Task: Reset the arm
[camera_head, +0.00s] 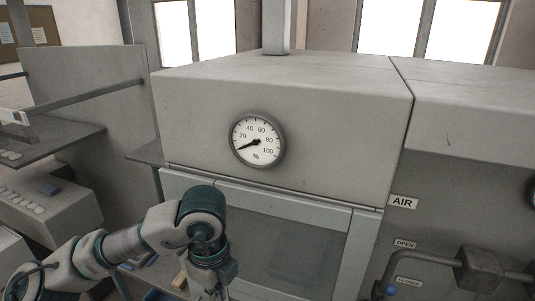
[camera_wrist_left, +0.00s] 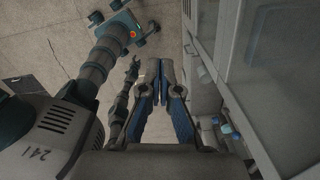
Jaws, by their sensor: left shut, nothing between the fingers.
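My left arm comes in from the left in the head view and bends down in front of the machine (camera_head: 300,100); its gripper is mostly cut off by the lower edge. In the left wrist view my left gripper (camera_wrist_left: 160,68) is shut, with its two fingers together and nothing between them. It points along the machine front above the floor. A slim arm with a small claw-like end (camera_wrist_left: 132,68) shows beyond it, seemingly my right arm; its fingers are too small to read. No right gripper shows in the head view.
A round percent gauge (camera_head: 257,139) on the machine has its needle low, below 20. AIR (camera_head: 403,202), OPEN (camera_head: 404,243) and CLOSED (camera_head: 408,282) labels sit at right by a pipe handle (camera_head: 484,268). A glazed panel (camera_head: 290,245) lies right of my arm. Open floor (camera_wrist_left: 45,40) shows at left.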

